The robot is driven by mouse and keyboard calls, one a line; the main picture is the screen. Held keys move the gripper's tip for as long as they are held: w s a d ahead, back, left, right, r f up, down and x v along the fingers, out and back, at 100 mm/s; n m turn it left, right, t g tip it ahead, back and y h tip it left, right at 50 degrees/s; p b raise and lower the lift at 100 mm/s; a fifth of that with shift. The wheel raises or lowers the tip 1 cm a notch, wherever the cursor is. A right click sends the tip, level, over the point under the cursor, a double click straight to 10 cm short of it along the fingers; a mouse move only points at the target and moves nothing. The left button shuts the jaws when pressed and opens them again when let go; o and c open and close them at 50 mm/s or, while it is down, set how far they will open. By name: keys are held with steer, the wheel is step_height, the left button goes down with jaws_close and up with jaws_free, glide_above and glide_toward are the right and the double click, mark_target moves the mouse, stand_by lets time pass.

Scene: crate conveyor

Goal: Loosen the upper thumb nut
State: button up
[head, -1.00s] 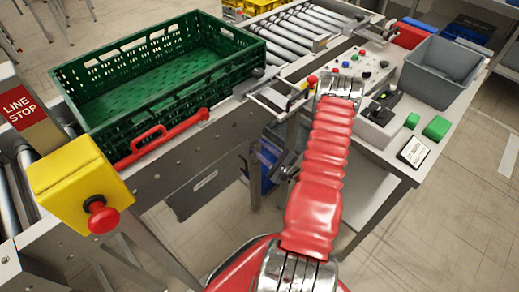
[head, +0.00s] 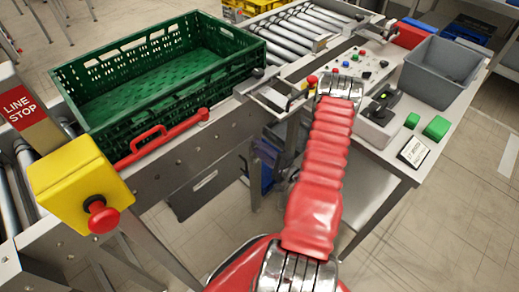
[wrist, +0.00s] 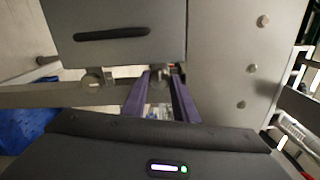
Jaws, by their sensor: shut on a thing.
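In the wrist view my gripper (wrist: 160,98) has its two purple fingers close together around a small metal knob (wrist: 160,76), which looks like a thumb nut. The fingers hide part of it. A second, similar knob (wrist: 94,79) sits to its left, apart from the fingers. Both are at the edge of a grey plate (wrist: 120,30) with a dark slot. I cannot tell from this view which knob is the upper one. In the head view the grey plate (head: 196,190) hangs below the conveyor side; my arm hides most of the gripper and the nuts.
A green crate (head: 165,110) stands on the conveyor, with a red handle (head: 160,140) at its side. A yellow box with a red button (head: 80,185) is at the left. A control table (head: 385,155) with a grey bin (head: 443,72) is at the right.

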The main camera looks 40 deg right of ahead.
steer(key=shift+a+f, duration=0.2)
steer(key=shift+a, duration=0.05)
steer(key=o, duration=1.1)
steer(key=shift+d+r, duration=0.1)
steer(key=shift+d, duration=0.05)
steer(key=shift+c, duration=0.2)
steer(key=shift+s, duration=0.1)
steer(key=s, duration=1.3)
steer(key=shift+s+d, duration=0.2)
steer(key=shift+s, duration=0.1)
